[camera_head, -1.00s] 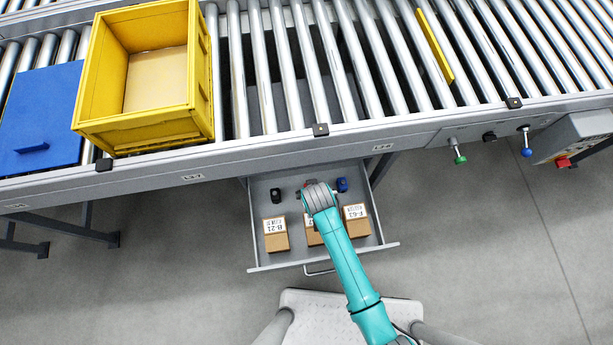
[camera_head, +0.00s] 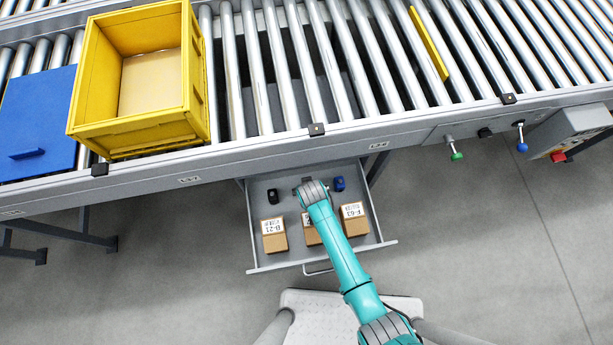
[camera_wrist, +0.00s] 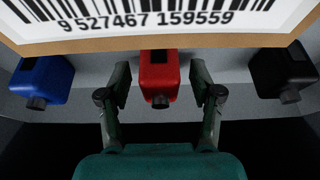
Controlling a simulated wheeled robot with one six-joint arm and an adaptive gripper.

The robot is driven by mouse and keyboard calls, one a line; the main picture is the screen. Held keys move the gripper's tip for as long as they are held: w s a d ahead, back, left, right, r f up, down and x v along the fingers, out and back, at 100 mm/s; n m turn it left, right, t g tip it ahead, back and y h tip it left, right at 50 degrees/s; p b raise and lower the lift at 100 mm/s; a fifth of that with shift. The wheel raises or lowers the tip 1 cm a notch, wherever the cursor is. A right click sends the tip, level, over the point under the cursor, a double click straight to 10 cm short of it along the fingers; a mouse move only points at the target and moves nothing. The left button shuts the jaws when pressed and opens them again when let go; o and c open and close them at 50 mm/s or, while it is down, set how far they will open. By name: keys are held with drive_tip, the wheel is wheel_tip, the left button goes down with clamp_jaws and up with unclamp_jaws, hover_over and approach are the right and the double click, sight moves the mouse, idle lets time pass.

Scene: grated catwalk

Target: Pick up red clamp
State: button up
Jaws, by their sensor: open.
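The red clamp (camera_wrist: 158,80) shows in the wrist view, a small red block with a dark knob, lying on the grey drawer floor. My gripper (camera_wrist: 159,82) is open, with one finger on each side of the red clamp. A narrow gap shows between each finger and the clamp. In the head view my arm covers the red clamp, and my gripper's fingers are hidden under the wrist over the open drawer (camera_head: 290,255).
A blue clamp (camera_wrist: 42,80) and a black clamp (camera_wrist: 283,72) lie either side of the red one. Labelled boxes (camera_head: 274,238) (camera_head: 354,221) stand in the drawer's front. Above is the roller conveyor with a yellow crate (camera_head: 88,75) and blue panel (camera_head: 35,110).

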clamp_jaws()
drive_tip(key=shift+r, duration=0.15)
